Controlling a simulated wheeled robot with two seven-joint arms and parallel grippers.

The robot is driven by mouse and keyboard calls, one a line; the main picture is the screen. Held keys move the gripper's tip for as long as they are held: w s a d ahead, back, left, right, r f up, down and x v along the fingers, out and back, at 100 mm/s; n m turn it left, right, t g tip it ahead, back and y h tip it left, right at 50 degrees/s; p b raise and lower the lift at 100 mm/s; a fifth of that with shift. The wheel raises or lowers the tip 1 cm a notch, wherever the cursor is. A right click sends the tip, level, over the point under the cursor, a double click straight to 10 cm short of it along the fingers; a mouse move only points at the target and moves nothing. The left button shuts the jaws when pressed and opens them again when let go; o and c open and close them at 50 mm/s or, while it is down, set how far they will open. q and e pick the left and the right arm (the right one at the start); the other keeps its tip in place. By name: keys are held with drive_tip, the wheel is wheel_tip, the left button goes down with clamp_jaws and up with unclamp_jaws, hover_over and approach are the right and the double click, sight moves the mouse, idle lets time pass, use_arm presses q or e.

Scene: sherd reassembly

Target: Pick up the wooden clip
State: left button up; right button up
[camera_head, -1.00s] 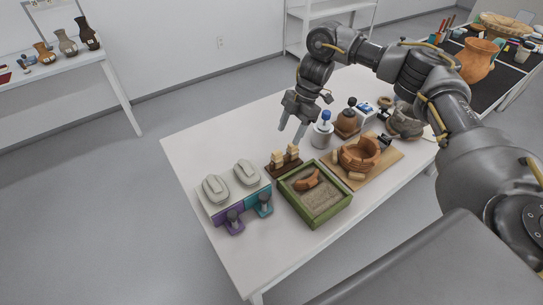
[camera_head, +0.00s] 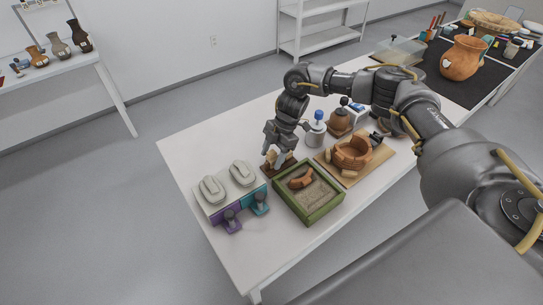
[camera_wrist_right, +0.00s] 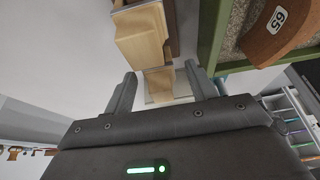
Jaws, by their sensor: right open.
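Light wooden clips stand on a small dark brown holder (camera_head: 284,172) behind the sand tray, partly hidden by my gripper in the head view. In the right wrist view, one pale wooden clip (camera_wrist_right: 143,40) shows large at the top, and another wooden piece (camera_wrist_right: 159,82) shows lower, between the fingers in the picture. My right gripper (camera_head: 275,159) points down over the holder. Its fingers are apart and empty in the wrist view (camera_wrist_right: 162,88). I cannot tell whether a finger touches a clip. My left gripper is not in view.
A green-framed sand tray (camera_head: 308,219) with a sherd (camera_head: 301,181) lies right in front of the holder. A reassembled pot (camera_head: 351,154) stands on a board to the right. A blue-topped bottle (camera_head: 317,130) stands close behind. The table's left rear is clear.

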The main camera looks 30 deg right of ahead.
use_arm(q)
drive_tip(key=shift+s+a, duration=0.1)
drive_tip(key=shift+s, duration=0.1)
use_arm(e)
drive_tip(key=shift+a+f, duration=0.15)
drive_tip(key=shift+f, duration=0.35)
drive_tip(key=c, duration=0.8)
drive_tip(key=shift+o, duration=0.2)
drive_tip(key=shift+r, duration=0.1)
drive_tip(key=shift+r+b, duration=0.3)
drive_tip(key=shift+r, duration=0.3)
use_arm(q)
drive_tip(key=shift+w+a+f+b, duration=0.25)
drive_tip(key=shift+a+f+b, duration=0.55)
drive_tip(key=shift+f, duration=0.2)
use_arm(e)
drive_tip(key=s+a+r, duration=0.7)
drive_tip(key=s+r, duration=0.4)
drive_tip(key=s, duration=0.1)
drive_tip(key=shift+r, duration=0.3)
